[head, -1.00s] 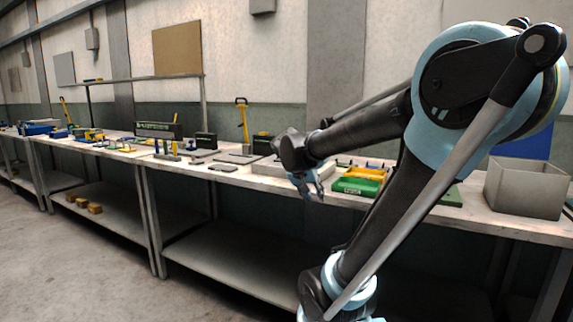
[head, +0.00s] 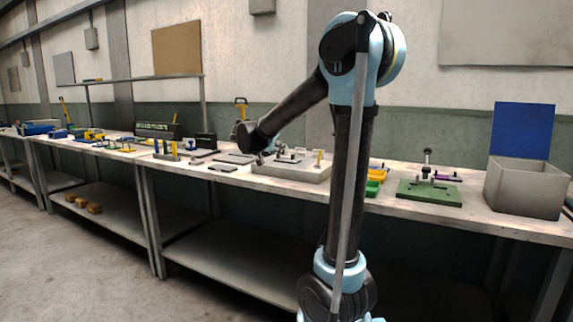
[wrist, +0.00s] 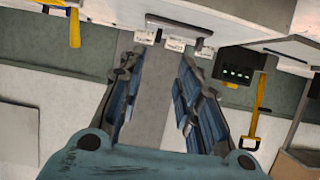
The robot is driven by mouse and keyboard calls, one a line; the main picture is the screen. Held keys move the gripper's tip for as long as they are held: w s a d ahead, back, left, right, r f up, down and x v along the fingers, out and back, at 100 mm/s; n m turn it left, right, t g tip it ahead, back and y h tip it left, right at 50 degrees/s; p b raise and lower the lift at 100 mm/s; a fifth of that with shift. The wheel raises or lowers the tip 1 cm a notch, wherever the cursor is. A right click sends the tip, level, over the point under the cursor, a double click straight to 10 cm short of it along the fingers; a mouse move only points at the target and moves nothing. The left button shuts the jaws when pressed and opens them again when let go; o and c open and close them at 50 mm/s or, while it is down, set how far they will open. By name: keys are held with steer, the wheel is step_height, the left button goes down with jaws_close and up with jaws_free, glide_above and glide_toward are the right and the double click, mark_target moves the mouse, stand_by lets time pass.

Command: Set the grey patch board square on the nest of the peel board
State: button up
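My gripper (wrist: 158,68) is open in the wrist view, with its two blue-padded fingers apart and nothing between them. In the head view its end (head: 264,155) is small and partly hidden, over the bench beside a pale raised board (head: 290,171) with small fittings on top. This may be the peel board; its nest is too small to make out. Flat dark grey plates lie left of it, a small one (head: 222,168) near the front edge and a larger one (head: 234,158) behind. I cannot tell which is the grey patch board.
A green board (head: 430,194) with an upright fixture stands to the right, and a grey bin (head: 523,188) beyond it. Yellow and green trays (head: 374,183) sit partly behind my arm. A dark box with green lights (wrist: 238,66) and a yellow-handled tool (wrist: 258,108) show in the wrist view.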

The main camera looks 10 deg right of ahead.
glide_toward(293, 155)
steer(key=x, duration=0.4)
steer(key=shift+w+a, duration=0.25)
steer(key=shift+w, duration=0.05)
steer(key=shift+x, duration=2.65)
steer(key=shift+s+d+r, duration=0.1)
steer(key=shift+d, duration=0.1)
steer(key=shift+c, duration=0.6)
jaws_close()
